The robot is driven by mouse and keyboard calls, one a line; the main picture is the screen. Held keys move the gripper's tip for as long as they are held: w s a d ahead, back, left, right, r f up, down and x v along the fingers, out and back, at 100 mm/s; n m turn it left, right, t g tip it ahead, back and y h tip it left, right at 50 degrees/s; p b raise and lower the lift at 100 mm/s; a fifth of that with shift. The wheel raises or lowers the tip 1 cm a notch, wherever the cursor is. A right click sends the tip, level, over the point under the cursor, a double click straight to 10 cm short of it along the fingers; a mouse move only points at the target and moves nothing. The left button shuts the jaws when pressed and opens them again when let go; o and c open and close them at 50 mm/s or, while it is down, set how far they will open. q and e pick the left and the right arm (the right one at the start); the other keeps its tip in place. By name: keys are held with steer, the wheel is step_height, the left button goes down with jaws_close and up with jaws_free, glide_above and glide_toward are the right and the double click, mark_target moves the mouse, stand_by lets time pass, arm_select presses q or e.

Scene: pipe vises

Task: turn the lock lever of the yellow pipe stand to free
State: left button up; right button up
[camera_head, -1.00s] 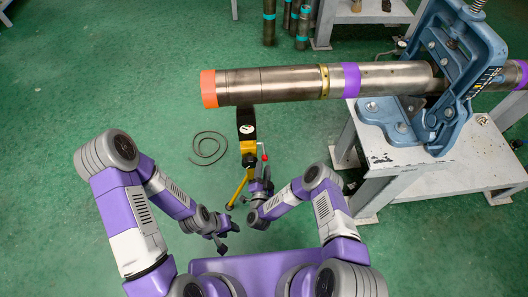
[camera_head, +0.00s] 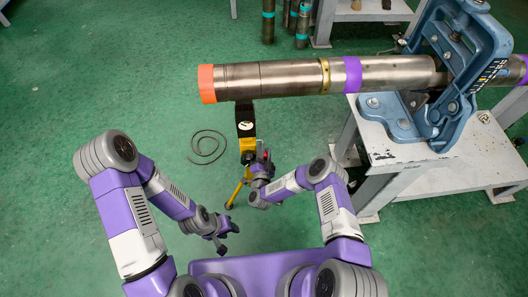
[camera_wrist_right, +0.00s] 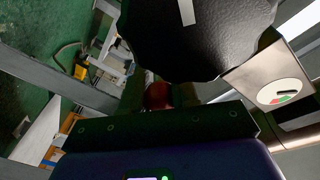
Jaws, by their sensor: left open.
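The yellow pipe stand (camera_head: 247,143) stands on the floor below the long pipe's orange end. Its black head carries a small round dial (camera_head: 245,126), which also shows in the right wrist view (camera_wrist_right: 280,92). The lock lever's red knob (camera_wrist_right: 158,95) shows close in front of my right gripper in the right wrist view, partly covered by dark parts. My right gripper (camera_head: 264,164) is at the right side of the stand, at the lever. Its fingers are too dark to tell their opening. My left gripper (camera_head: 224,243) is open and empty, low and left of the stand.
The long steel pipe (camera_head: 290,78) runs above the stand to a blue vise (camera_head: 468,70) on a grey table (camera_head: 390,150) at the right. A black cable loop (camera_head: 207,147) lies on the green floor. The floor at the left is clear.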

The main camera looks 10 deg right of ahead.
jaws_close()
steer(key=r+g+p, duration=0.1)
steer(key=p, duration=0.1)
steer(key=r+g+p, duration=0.1)
steer(key=p, duration=0.2)
steer(key=r+g+p, duration=0.1)
steer(key=g+p, duration=0.1)
steer(key=shift+w+a+n+y, duration=0.15)
steer(key=shift+w+n+y, duration=0.15)
steer(key=shift+w+y, duration=0.1)
steer(key=shift+w+r+g+p, duration=0.2)
steer(key=shift+w+g+p, duration=0.1)
steer(key=shift+g+p, duration=0.7)
steer(key=shift+w+g+p, duration=0.15)
steer(key=shift+g+p, duration=0.35)
steer(key=shift+p, duration=0.05)
steer(key=shift+a, duration=0.1)
